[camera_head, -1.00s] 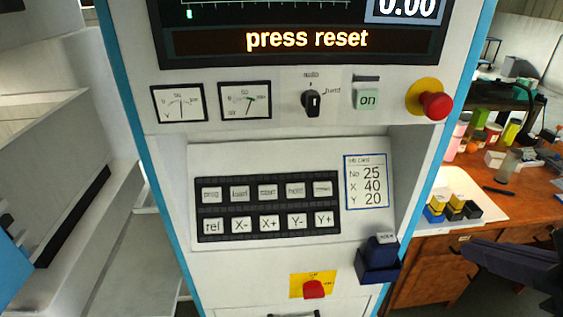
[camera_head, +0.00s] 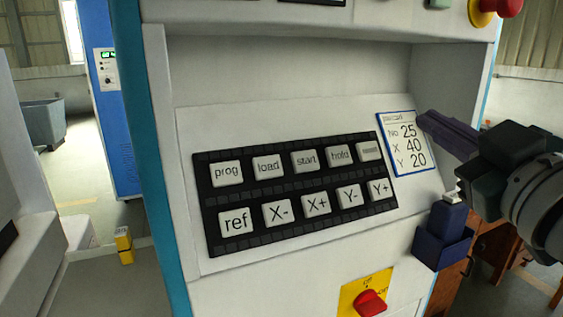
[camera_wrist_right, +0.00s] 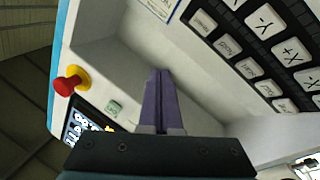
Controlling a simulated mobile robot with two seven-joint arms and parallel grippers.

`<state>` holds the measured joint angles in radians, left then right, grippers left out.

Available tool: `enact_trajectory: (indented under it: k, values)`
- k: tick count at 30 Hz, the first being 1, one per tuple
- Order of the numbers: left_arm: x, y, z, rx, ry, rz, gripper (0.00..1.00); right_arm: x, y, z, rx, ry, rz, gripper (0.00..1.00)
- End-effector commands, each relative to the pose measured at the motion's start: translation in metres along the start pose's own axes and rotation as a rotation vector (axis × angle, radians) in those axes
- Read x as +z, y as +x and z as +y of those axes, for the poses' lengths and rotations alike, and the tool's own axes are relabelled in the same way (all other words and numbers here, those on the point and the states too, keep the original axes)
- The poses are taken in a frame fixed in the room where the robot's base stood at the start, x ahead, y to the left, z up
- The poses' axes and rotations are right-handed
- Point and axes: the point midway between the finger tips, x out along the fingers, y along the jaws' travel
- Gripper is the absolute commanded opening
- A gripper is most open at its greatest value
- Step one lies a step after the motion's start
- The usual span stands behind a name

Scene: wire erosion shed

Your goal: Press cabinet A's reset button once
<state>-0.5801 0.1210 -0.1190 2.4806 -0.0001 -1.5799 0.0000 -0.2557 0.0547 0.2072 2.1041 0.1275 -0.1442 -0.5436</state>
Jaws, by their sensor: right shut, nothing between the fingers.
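The white cabinet (camera_head: 290,75) fills the head view; no letter A shows on it. Its black keypad (camera_head: 300,187) has two rows of pale keys. The top row reads prog, load, start, hold, then a last key (camera_head: 369,151) with a label too small to read, where the reset button may be. My right gripper (camera_head: 422,118) is shut and empty, its dark purple fingers pointing left, with the tips at the job card's right edge, to the right of that last key. In the right wrist view the shut fingers (camera_wrist_right: 159,72) point toward the panel beside the keypad. My left gripper is not in view.
The job card (camera_head: 408,145) is right of the keypad. A dark blue holder (camera_head: 440,248) with a block juts out below my gripper. A red rotary switch (camera_head: 369,302) is below the keypad; a red mushroom button (camera_head: 508,7) is above right.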

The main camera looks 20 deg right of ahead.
Motion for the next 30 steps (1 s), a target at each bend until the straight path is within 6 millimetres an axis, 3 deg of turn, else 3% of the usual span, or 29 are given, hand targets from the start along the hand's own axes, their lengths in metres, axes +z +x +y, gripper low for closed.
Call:
enact_trajectory:
  k: [11,24,30]
  values:
    - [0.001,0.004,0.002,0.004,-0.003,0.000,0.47,0.003,0.003,-0.003,-0.001,0.002,0.000,0.00]
    - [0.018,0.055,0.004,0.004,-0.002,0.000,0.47,0.035,0.041,-0.034,-0.001,0.003,0.000,0.00]
    - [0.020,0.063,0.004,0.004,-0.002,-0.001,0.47,0.043,0.056,-0.042,-0.002,0.003,-0.002,0.00]
